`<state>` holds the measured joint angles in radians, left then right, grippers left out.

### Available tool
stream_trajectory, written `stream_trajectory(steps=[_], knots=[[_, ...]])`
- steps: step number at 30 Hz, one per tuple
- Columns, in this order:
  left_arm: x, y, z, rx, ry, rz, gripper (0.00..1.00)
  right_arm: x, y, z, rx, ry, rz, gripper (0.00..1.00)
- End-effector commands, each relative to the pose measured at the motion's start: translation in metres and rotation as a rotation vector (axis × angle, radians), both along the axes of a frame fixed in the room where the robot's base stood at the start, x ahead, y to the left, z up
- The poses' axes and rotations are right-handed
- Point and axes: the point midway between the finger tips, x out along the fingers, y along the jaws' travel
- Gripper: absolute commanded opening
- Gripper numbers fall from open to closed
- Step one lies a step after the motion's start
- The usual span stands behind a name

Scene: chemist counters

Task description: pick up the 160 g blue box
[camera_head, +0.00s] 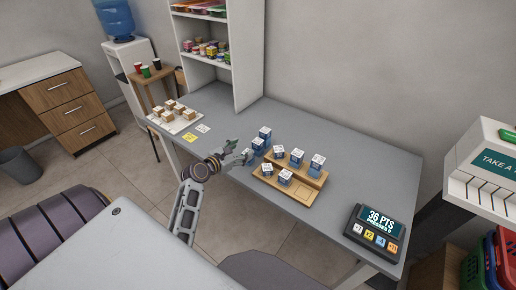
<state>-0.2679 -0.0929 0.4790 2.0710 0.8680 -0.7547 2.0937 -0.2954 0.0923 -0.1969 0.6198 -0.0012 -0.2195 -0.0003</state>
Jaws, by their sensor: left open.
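Several small blue-and-white boxes are on the grey counter (345,166). Three stand in a slanting row left of a wooden stepped stand: a back one (265,133), a middle one (257,145) and a front one (248,156). More stand on the wooden stand (303,196), such as one at its right end (317,163). The printing is too small to read, so I cannot tell which is the 160 g box. My left gripper (238,156) is open, just left of the front box of the row; I cannot tell whether it touches it. My right gripper is not in view.
A white tray (180,126) with brown-and-white boxes and paper notes lies at the counter's left end. A points display (375,230) stands at the right front. A shelf unit (250,50) rises behind the left end. The counter behind the wooden stand is clear.

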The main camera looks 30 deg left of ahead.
Motion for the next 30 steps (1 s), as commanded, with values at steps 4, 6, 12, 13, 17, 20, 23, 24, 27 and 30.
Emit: stream_trajectory(steps=[4,6,12,13,17,20,23,24,27,30], knots=[[0.0,0.0,0.0,-0.114,0.01,0.035,0.63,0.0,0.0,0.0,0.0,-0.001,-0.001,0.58],[0.0,0.0,0.0,-0.152,0.013,0.046,0.63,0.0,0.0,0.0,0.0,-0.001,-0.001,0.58],[0.0,0.0,0.0,-0.193,0.016,0.06,0.63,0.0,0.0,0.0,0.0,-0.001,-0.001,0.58],[0.0,0.0,0.0,-0.194,0.016,0.06,0.63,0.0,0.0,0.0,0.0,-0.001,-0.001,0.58],[0.0,0.0,0.0,-0.192,0.016,0.06,0.63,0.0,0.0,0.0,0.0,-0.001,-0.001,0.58],[0.0,0.0,0.0,-0.192,0.016,0.06,0.63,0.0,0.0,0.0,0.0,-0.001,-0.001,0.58],[0.002,0.0,-0.001,-0.191,0.015,0.059,0.63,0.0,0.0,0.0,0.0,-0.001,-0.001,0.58],[0.003,0.0,-0.001,-0.191,0.015,0.059,0.63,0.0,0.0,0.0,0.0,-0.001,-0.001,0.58],[0.01,0.0,-0.003,-0.191,0.015,0.059,0.63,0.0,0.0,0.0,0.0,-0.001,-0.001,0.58],[0.018,-0.001,-0.006,-0.191,0.015,0.059,0.63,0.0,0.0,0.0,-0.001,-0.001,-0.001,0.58]])
